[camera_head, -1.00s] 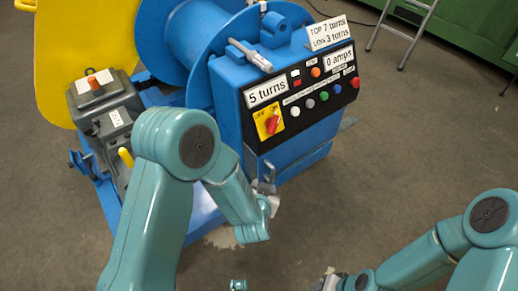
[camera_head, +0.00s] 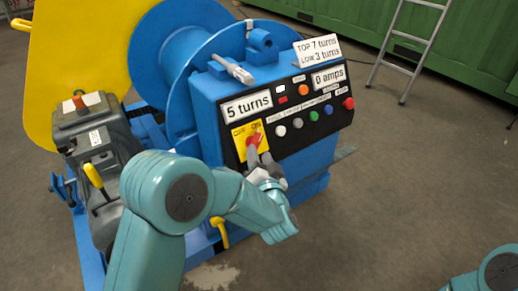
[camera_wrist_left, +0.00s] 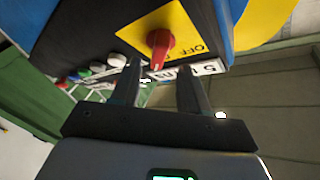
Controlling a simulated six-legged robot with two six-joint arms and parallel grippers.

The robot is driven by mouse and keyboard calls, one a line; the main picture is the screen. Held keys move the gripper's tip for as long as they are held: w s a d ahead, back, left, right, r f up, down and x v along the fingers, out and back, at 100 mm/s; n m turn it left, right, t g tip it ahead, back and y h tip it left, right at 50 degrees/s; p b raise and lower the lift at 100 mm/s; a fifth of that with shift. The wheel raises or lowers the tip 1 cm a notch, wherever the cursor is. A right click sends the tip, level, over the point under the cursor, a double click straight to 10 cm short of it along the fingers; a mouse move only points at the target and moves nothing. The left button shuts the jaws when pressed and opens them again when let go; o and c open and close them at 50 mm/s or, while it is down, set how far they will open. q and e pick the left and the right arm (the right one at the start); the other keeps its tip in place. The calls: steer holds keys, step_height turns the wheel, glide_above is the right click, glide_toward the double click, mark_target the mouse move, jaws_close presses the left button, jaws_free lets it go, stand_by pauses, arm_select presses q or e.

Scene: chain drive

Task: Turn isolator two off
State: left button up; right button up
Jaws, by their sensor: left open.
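The isolator is a red rotary knob (camera_head: 254,140) on a yellow plate (camera_head: 239,132) at the lower left of the blue cabinet's black panel. No isolator number is readable. My left gripper (camera_head: 258,158) is open just in front of the knob and partly covers its lower side. In the left wrist view, the red knob (camera_wrist_left: 159,44) lies just beyond the gap between the open fingertips (camera_wrist_left: 160,70). Its grip runs roughly up and down there, beside the word OFF on the yellow plate (camera_wrist_left: 185,24). Contact cannot be told. My right gripper is out of view.
White, green, blue and red buttons (camera_head: 314,116) sit right of the knob. Displays read 5 turns (camera_head: 247,106) and 0 amps (camera_head: 328,78). A blue drum (camera_head: 185,45) stands behind, and a grey motor unit (camera_head: 95,135) with a yellow lever (camera_head: 93,175) is at left.

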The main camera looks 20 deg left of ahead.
mark_target(257, 146)
arm_select(q)
steer(key=shift+x, duration=2.35)
jaws_close()
steer(key=shift+b, duration=0.3)
